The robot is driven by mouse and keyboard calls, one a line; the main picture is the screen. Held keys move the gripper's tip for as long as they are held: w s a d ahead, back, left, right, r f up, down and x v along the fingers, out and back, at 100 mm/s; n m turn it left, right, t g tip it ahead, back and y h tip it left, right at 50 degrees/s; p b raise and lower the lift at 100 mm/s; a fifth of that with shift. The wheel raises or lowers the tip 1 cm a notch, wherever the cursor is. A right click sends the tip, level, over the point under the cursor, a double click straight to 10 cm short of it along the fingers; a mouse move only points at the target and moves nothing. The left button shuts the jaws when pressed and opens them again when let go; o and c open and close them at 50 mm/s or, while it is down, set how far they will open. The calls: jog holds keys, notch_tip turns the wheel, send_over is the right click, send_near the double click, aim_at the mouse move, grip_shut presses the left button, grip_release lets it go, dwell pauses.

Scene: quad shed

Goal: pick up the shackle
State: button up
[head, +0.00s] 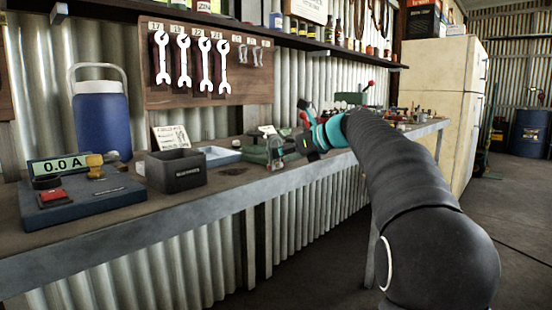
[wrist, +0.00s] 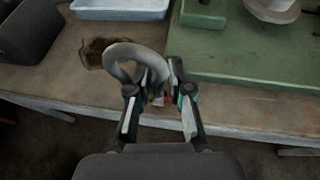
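The shackle is a thick grey metal bow (wrist: 124,50) in the wrist view, tilted, with its curve up and to the left. My gripper (wrist: 165,72) has its fingertips drawn in around the bow's right leg, with little gap showing. The left finger hides part of the shackle, and its lower end and pin are not clear. The bow stands over the bench top near the front edge; I cannot tell whether it touches the bench. In the head view my gripper (head: 290,146) is over the bench, and the shackle is too small to make out surely.
A green case or plate (wrist: 245,65) lies just right of my gripper. A light blue tray (wrist: 122,8) and a dark bin (wrist: 35,30) are to the left. The bench (head: 235,183) also holds a meter box (head: 80,198) and a blue jug (head: 103,125).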

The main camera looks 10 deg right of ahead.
grip_shut()
